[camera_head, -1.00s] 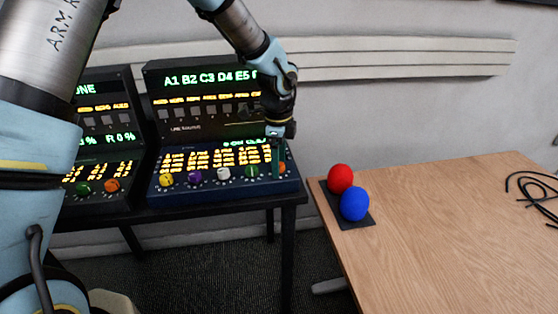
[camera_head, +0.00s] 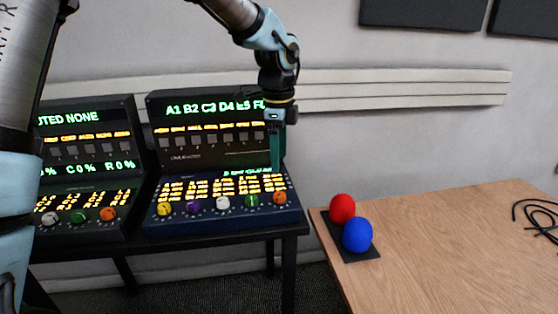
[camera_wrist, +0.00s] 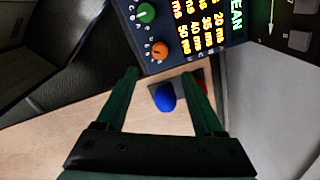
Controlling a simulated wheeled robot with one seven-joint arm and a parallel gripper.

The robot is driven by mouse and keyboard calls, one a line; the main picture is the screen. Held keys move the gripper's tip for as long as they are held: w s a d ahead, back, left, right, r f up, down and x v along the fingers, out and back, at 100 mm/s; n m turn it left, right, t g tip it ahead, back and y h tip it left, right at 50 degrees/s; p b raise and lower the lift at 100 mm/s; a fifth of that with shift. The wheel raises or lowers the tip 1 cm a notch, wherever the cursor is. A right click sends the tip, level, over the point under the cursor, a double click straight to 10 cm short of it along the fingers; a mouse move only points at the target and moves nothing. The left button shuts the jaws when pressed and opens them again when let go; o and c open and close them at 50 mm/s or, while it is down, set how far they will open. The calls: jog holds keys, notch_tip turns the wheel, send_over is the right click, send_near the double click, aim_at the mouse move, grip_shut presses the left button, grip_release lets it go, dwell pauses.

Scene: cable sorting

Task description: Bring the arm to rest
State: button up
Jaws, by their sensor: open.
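My gripper (camera_head: 276,150) hangs from my arm, pointing down in front of the right part of the right-hand console (camera_head: 222,200) in the head view. In the wrist view my gripper (camera_wrist: 168,95) has its two green fingers spread wide with nothing held between them. The console's orange knob (camera_wrist: 160,50) and green knob (camera_wrist: 146,13) show beyond the fingertips. The gap between the fingertips and the console cannot be told exactly.
A second console (camera_head: 85,190) stands to the left on the same dark table. A wooden table (camera_head: 450,250) at right holds a red ball (camera_head: 342,208) and a blue ball (camera_head: 357,235) on a dark mat (camera_head: 363,256), and black cables (camera_head: 540,215). The wall behind has pale rails (camera_head: 400,90).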

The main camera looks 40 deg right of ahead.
dwell(0.3)
jog(key=w+a+f+n, duration=0.1)
jog(key=w+a+n, duration=0.4)
jog(key=a, duration=0.6)
jog(key=w+a+f+n, duration=0.1)
jog(key=w+a+n, duration=0.2)
jog(key=a+n, duration=0.6)
jog(key=s+a+f+n, duration=0.1)
jog(key=s+a+n, duration=0.1)
jog(key=a+n, duration=0.4)
jog(key=s+a+f+n+t, duration=0.1)
jog(key=s+a+n, duration=0.2)
jog(key=a, duration=1.3)
jog(key=n, duration=0.3)
jog(key=shift+a+n, duration=0.3)
jog(key=shift+n, duration=0.1)
